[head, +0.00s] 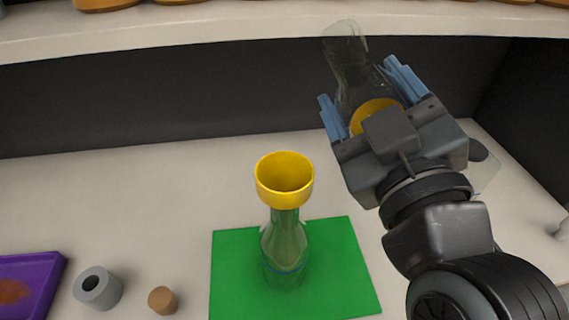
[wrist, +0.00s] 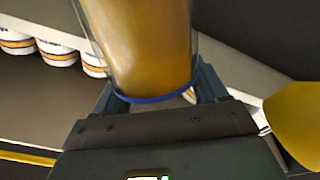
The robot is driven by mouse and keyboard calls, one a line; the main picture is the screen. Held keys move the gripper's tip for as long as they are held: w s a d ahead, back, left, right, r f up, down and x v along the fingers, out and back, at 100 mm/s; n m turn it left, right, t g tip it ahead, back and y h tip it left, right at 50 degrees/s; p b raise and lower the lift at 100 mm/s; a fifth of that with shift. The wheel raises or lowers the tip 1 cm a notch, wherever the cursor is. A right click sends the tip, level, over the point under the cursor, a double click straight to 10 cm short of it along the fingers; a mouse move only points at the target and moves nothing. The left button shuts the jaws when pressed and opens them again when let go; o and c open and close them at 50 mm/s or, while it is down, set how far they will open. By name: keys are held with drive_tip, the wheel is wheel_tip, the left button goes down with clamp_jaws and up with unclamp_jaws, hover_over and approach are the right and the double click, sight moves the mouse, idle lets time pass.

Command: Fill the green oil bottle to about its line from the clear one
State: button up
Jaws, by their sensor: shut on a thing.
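The green oil bottle (head: 284,245) stands upright on a green mat (head: 345,270). A blue line rings its lower part, and I cannot make out an oil level in it. A yellow funnel (head: 285,180) sits on its mouth. My gripper (head: 365,92) is shut on the clear bottle (head: 350,65), above and to the right of the funnel and apart from it. The clear bottle leans up and left in the head view, with yellow oil in its lower part. In the wrist view it (wrist: 150,45) shows amber oil and a blue line. A yellow surface, likely the funnel (wrist: 297,115), shows at right there.
A cork (head: 162,300), a grey ring (head: 110,290) and a purple tray (head: 45,275) with a brown stain lie to the left of the mat. A shelf (head: 200,30) runs above the counter, close to the clear bottle's top. The counter behind the mat is clear.

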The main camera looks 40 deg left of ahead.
drive_tip(key=shift+n, duration=0.3)
drive_tip(key=shift+f+n+y+b, duration=0.3)
drive_tip(key=shift+f+n+b, duration=0.2)
drive_tip(key=shift+b, duration=0.5)
drive_tip(key=shift+w+f+n+b, duration=0.1)
drive_tip(key=shift+n+b, duration=0.5)
drive_tip(key=shift+b, duration=0.1)
drive_tip(key=shift+w, duration=0.1)
drive_tip(key=shift+n, duration=0.3)
drive_tip(key=shift+w+d+f+n+g+y+b, duration=0.2)
drive_tip(key=shift+f+n+y+b, duration=0.15)
drive_tip(key=shift+n+b, duration=0.8)
drive_tip(key=shift+w+d+f+n+g+y+b, duration=0.1)
drive_tip(key=shift+w+f+n+g+y+b, duration=0.4)
drive_tip(key=shift+b, duration=1.05)
drive_tip(key=shift+s+n+b, duration=0.2)
drive_tip(key=shift+n+b, duration=0.7)
drive_tip(key=shift+n, duration=0.25)
idle(0.4)
